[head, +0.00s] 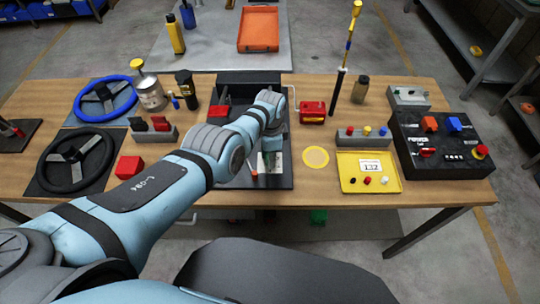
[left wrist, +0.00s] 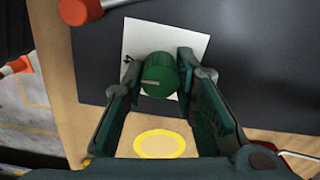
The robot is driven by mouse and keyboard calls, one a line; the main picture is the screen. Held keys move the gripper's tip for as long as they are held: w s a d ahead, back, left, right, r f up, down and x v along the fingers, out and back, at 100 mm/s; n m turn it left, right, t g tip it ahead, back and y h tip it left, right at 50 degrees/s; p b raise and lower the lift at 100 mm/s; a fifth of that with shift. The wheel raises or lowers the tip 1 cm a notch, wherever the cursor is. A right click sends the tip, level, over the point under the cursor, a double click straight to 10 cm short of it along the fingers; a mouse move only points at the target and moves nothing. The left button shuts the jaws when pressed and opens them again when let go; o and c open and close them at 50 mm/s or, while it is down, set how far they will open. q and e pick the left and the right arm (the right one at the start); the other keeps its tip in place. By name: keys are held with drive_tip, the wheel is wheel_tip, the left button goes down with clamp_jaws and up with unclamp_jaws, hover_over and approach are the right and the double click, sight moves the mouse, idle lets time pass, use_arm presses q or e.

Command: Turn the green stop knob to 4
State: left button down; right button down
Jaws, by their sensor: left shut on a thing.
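The green stop knob (left wrist: 160,80) is in the left wrist view, on a white plate (left wrist: 189,42) fixed to a dark panel. A short light mark shows on the knob's face. The white plate (head: 262,162) partly shows there. My right gripper is not in view.
A red-orange knob (left wrist: 79,10) is at the upper left of the wrist view. On the table are a yellow ring mark (head: 316,157), a yellow tray (head: 350,183), a black switch box (head: 440,165) and two steering wheels (head: 75,160) on the left. A red box (head: 312,112) stands behind.

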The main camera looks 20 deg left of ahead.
use_arm(q)
drive_tip(key=shift+m, duration=0.4)
drive_tip(key=c, duration=1.3)
unclamp_jaws()
drive_tip(key=shift+w+r, duration=0.1)
wheel_tip(320, 180, up, 12)
drive_tip(key=shift+f, duration=0.2)
